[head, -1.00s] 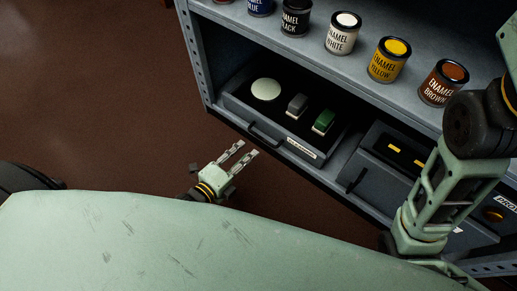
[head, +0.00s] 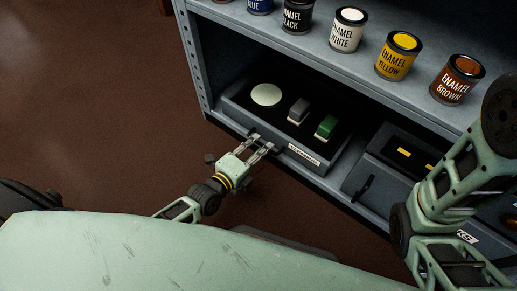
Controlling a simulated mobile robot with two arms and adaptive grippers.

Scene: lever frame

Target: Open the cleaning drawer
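The cleaning drawer (head: 240,108) is a grey, open-topped drawer on the lower shelf, with a white label (head: 304,155) on its front. Its front sits near the shelf's front edge. A dark bar handle (head: 278,149) is on the front, left of the label, partly hidden by my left gripper (head: 262,143). The fingers of that gripper are apart, with their tips at the handle. I cannot tell whether they touch it. My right arm shows at the right, but its gripper is out of view.
The drawer holds a pale round pad (head: 266,95), a grey block (head: 298,111) and a green block (head: 326,127). A second drawer (head: 365,170) with a dark handle stands to the right. Several enamel cans, one yellow (head: 397,57), stand on the shelf above. Brown floor is clear at left.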

